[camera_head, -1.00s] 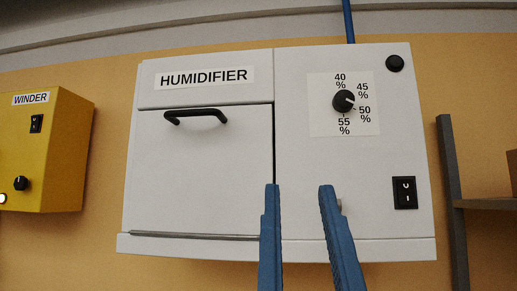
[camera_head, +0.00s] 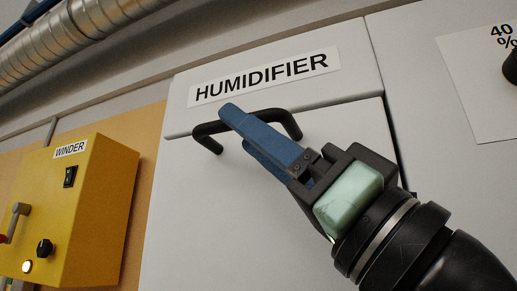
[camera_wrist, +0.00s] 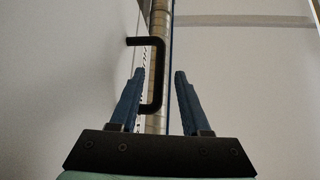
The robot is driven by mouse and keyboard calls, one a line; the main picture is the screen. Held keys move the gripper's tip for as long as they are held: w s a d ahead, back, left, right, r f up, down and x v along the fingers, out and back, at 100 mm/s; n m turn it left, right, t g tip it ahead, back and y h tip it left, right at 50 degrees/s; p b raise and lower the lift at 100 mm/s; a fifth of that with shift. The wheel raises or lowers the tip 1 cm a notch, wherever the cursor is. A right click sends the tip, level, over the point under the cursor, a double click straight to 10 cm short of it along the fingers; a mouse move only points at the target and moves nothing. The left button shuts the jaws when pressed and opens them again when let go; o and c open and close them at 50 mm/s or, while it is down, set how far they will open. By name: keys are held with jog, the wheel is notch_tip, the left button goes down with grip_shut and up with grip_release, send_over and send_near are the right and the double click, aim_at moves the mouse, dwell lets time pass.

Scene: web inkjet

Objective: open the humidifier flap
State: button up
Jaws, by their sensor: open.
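The white humidifier flap (camera_head: 215,225) fills the middle of the head view and looks closed, flush under the panel with the HUMIDIFIER label (camera_head: 262,77). Its black bar handle (camera_head: 204,130) is near the flap's top edge. My gripper (camera_head: 240,130), with blue fingers, is at the handle and hides part of the bar. In the wrist view, the handle (camera_wrist: 160,85) shows between the two spread fingertips of my gripper (camera_wrist: 160,73). The bar looks clear of both fingers, though contact is hard to judge. The flap's lower edge is out of view.
A yellow winder box (camera_head: 90,205) with a switch, knob and lever is on the wall at left. The humidifier's dial plate (camera_head: 480,95) is partly visible at right. A silver duct (camera_head: 100,50) runs along the top left.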

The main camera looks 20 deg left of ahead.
aim_at(216, 125)
jog(key=p+x, duration=0.3)
jog(key=x, duration=0.3)
jog(key=shift+a+r+p, duration=0.1)
jog(key=shift+r+p, duration=0.05)
jog(key=shift+p, duration=0.2)
jog(key=shift+a+r, duration=0.15)
jog(key=shift+a, duration=0.1)
jog(key=shift+c, duration=0.2)
jog(key=shift+w, duration=0.1)
jog(key=shift+c, duration=1.1)
grip_shut()
